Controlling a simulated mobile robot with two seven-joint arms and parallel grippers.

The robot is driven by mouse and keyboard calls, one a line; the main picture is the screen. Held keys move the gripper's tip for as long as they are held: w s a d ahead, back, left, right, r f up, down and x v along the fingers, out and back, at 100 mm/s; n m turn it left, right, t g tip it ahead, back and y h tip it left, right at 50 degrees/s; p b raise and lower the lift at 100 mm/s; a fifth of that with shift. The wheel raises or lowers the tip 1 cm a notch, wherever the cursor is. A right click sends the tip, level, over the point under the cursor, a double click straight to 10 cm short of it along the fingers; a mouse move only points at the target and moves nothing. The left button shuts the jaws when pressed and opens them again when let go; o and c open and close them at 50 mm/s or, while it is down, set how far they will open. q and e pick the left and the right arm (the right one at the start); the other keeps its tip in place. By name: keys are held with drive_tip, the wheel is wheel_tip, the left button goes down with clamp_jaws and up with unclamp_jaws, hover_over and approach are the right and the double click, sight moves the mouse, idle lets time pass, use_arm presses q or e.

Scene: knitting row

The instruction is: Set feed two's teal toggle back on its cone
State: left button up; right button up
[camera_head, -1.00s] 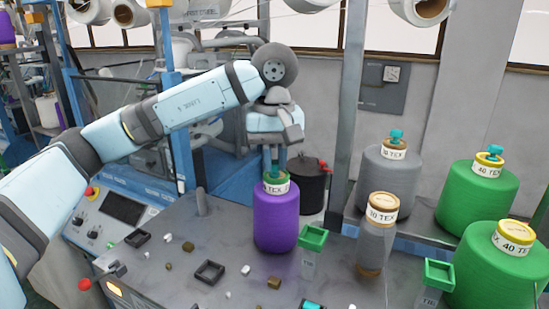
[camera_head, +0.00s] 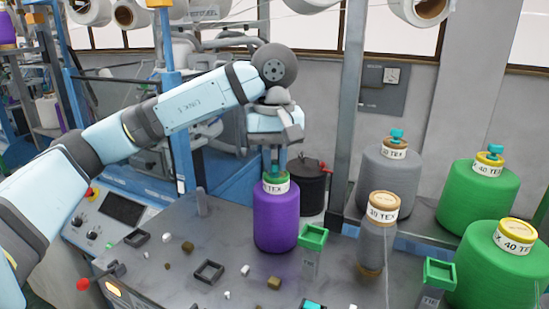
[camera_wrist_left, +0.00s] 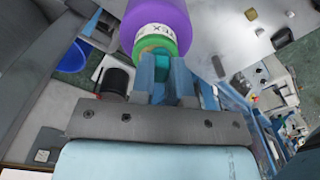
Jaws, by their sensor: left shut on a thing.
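A purple cone (camera_head: 276,220) with a green top and a white TEX label stands upright on the grey table. My left gripper (camera_head: 274,166) points down at its top. In the left wrist view the gripper (camera_wrist_left: 172,78) is shut on a teal toggle (camera_wrist_left: 161,66) between its fingers, right at the green top of the purple cone (camera_wrist_left: 158,18). Whether the toggle is seated on the cone I cannot tell. Other teal toggles sit on a grey cone (camera_head: 390,170) and a green cone (camera_head: 478,192). My right gripper is not in view.
A slim grey cone (camera_head: 376,245) and green-topped stands (camera_head: 313,238) (camera_head: 438,273) are right of the purple cone. A dark pot (camera_head: 307,185) is behind it. Small blocks and square frames (camera_head: 209,271) lie on the table. A grey post (camera_head: 347,120) rises behind.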

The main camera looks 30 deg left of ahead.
use_arm(q)
drive_tip(key=shift+f, duration=0.15)
drive_tip(key=o, duration=0.8)
wheel_tip(320, 180, up, 14)
drive_tip(key=shift+f, duration=0.15)
idle(0.4)
